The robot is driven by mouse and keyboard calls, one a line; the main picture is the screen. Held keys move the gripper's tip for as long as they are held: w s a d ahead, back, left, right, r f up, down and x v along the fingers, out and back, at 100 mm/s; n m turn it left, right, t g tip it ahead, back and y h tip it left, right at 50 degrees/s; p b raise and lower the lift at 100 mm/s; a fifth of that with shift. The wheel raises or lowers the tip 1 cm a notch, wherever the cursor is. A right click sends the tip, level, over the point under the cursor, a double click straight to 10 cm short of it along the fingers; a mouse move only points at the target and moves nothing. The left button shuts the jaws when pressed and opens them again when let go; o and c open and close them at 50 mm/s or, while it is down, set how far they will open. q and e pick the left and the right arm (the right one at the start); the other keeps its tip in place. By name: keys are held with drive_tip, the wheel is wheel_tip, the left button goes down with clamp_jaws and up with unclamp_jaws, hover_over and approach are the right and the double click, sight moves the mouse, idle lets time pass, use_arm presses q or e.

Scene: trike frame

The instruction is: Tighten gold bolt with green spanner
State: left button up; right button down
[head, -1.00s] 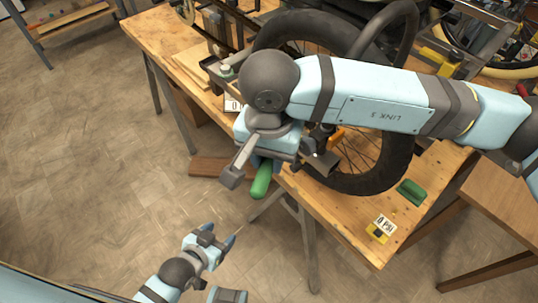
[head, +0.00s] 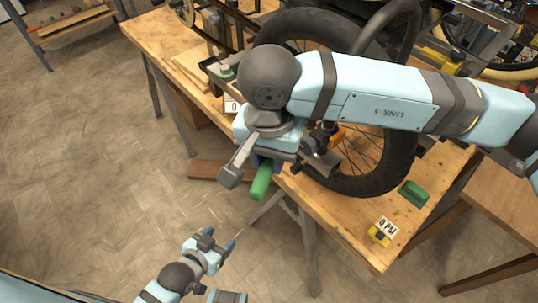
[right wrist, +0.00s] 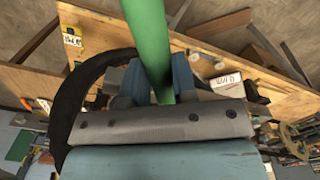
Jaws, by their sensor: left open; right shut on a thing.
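My right gripper (right wrist: 155,85) is shut on the green spanner (right wrist: 148,35), whose handle stands up between the blue fingers in the right wrist view. In the head view the spanner's green handle (head: 261,183) sticks out below the right wrist, by the table's front left edge and near the wheel. The spanner's working end is hidden behind my right arm and hand. I cannot make out the gold bolt in either view. My left gripper (head: 219,240) is open and empty, low over the floor, well apart from the table.
A black-tyred wheel (head: 375,185) stands on the wooden workbench (head: 345,228). A green block (head: 414,193) and a yellow gauge with a white tag (head: 380,234) lie on the bench's right part. My right arm crosses above the wheel. The floor at left is clear.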

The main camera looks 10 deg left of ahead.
idle(0.4)
drive_tip(key=shift+b, duration=0.65)
drive_tip(key=shift+f+b, duration=0.85)
drive_tip(key=shift+b, duration=0.15)
drive_tip(key=shift+f+b, duration=0.4)
drive_tip(key=shift+b, duration=0.05)
drive_tip(key=c, duration=1.6)
unclamp_jaws()
clamp_jaws()
